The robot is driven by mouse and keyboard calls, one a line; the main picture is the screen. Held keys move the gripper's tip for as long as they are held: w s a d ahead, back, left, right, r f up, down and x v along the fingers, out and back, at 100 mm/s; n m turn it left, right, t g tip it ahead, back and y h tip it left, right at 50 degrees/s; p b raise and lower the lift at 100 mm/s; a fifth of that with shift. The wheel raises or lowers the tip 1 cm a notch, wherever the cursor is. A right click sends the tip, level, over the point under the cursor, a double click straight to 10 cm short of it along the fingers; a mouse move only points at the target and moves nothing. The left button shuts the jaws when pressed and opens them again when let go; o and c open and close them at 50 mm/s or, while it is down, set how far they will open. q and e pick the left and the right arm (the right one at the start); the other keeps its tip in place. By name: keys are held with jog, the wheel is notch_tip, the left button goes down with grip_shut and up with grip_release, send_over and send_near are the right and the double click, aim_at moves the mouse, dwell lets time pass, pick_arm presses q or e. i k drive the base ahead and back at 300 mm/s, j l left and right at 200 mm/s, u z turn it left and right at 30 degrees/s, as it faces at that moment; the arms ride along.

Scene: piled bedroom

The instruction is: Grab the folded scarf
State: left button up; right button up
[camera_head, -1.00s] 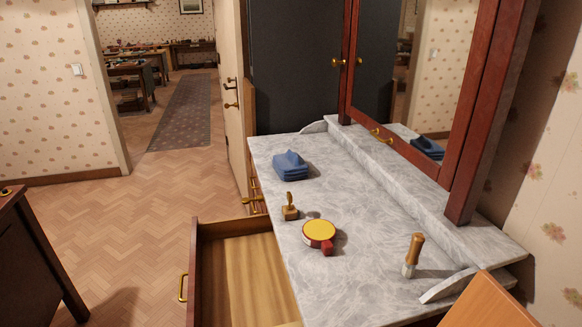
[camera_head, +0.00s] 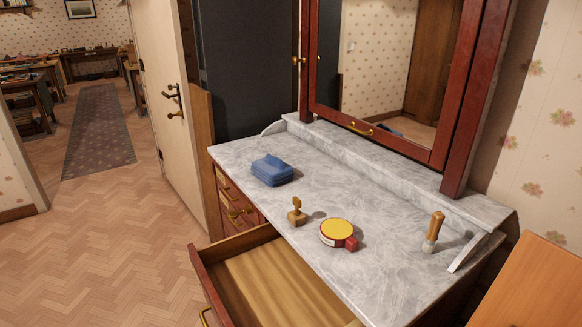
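The folded scarf (camera_head: 272,170) is a blue, layered bundle. It lies on the grey marble top (camera_head: 300,217) of the dresser, near its far left end. Nothing touches or covers it. Neither of my grippers shows in the head view.
An open, empty drawer (camera_head: 270,277) sticks out in front. A mirror (camera_head: 385,65) rises behind. Floor at left is clear.

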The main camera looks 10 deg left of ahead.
aim_at(273, 172)
jog(key=i+j+z, duration=0.25)
jog(key=j+z, duration=0.2)
jog(key=j, duration=0.4)
jog(key=i+j+z, duration=0.15)
jog(key=j+z, duration=0.3)
jog(key=j, duration=0.45)
jog(key=j+z, duration=0.45)
jog(key=j, duration=0.45)
